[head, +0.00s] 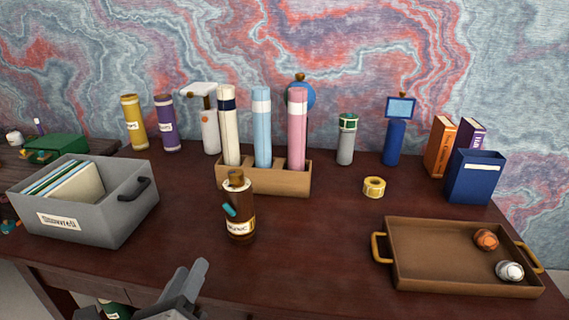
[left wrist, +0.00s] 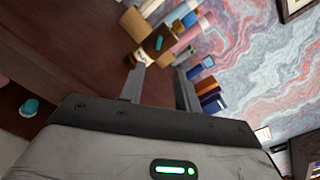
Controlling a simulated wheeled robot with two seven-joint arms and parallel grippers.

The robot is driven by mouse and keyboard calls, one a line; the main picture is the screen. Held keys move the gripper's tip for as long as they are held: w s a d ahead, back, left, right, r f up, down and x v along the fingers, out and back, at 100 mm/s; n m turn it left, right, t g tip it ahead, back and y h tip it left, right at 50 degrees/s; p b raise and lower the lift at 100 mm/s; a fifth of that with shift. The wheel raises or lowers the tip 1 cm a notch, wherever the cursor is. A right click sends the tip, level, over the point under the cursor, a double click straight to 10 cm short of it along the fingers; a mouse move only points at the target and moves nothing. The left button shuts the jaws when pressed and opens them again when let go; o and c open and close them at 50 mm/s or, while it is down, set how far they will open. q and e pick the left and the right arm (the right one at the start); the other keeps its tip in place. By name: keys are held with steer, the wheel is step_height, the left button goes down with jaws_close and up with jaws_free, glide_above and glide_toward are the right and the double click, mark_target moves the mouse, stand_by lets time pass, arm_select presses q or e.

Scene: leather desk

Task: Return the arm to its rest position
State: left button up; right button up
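My left gripper (head: 190,270) is at the front edge of the desk, low in the head view. In the left wrist view my left gripper (left wrist: 160,75) has its two fingers apart with nothing between them. A brown bottle (head: 239,215) with a white label and a teal piece on its side stands upright on the desk, beyond and apart from the fingers. The bottle (left wrist: 157,42) also shows past the fingertips in the left wrist view. My right gripper is in neither view.
A grey file box (head: 125,218) stands at left. A wooden rack (head: 265,182) with tall tubes stands behind the bottle. A brown tray (head: 440,265) with two small items lies at right; yellow tape (head: 374,187) lies behind it. The desk between bottle and tray is clear.

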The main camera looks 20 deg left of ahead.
arm_select(q)
steer(key=d+f+n+g+h, duration=0.3)
steer(key=d+f+n, duration=0.3)
steer(key=f+n, duration=0.3)
steer(key=s+d+f+n+g+h, duration=0.1)
steer(key=d+f+n+g+h, duration=0.2)
steer(key=f+n, duration=0.7)
steer(key=d+n+h, duration=0.2)
steer(key=d+n, duration=0.2)
steer(key=shift+s+d+f+n+g, duration=0.2)
steer(key=shift+n+g, duration=0.1)
steer(key=shift+n, duration=0.1)
